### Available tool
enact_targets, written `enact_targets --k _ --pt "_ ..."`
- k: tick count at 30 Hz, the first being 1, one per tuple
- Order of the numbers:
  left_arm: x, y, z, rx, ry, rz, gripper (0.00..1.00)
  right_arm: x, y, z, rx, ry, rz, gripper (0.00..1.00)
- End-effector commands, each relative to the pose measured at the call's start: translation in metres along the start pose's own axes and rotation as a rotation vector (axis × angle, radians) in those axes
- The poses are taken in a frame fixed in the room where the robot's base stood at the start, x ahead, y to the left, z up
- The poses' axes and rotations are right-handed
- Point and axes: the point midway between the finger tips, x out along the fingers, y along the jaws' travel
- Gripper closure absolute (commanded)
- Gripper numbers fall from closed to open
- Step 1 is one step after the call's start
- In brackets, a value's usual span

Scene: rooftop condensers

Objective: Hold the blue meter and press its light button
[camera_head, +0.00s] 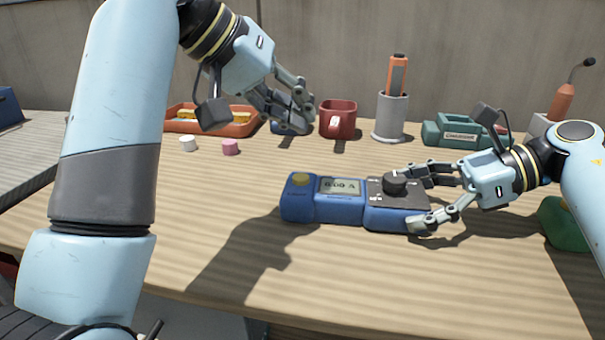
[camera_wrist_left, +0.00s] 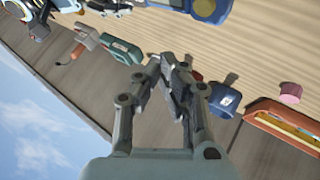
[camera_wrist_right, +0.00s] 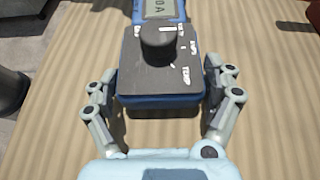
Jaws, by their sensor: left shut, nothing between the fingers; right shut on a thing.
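The blue meter (camera_head: 335,211) lies flat on the wooden table, with a grey display (camera_head: 341,186), a black dial (camera_head: 395,183) and a round yellow button (camera_head: 300,179) at its left end. My right gripper (camera_head: 413,199) is shut on the meter's right end, one finger on each long side. In the right wrist view the meter (camera_wrist_right: 160,98) sits between the fingers, its yellow button out of frame. My left gripper (camera_head: 305,118) is shut and empty, raised behind and above the meter, apart from it. Its closed fingers (camera_wrist_left: 164,62) show in the left wrist view.
At the back stand an orange tray (camera_head: 182,126), a red mug (camera_head: 338,120), a grey holder (camera_head: 390,120) with an orange tool and a green case (camera_head: 440,134). A white cap (camera_head: 187,144) and pink cap (camera_head: 230,147) lie at left. The table before the meter is clear.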

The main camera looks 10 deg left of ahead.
Motion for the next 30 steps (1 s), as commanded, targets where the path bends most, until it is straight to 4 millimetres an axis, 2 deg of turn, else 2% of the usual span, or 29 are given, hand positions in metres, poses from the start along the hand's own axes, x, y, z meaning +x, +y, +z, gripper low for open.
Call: enact_targets --k 6,12,30 --pt "0.024 -0.018 0.018 -0.001 -0.002 -0.002 1.0 0.001 0.0 -0.001 0.003 0.002 0.001 0.44" --pt "0.038 -0.028 0.028 0.0 -0.001 -0.001 1.0 0.001 0.0 -0.001 0.003 0.002 0.001 0.44" --pt "0.043 -0.032 0.031 0.002 0.002 -0.001 1.0 0.001 0.0 -0.002 0.003 0.002 0.001 0.44"
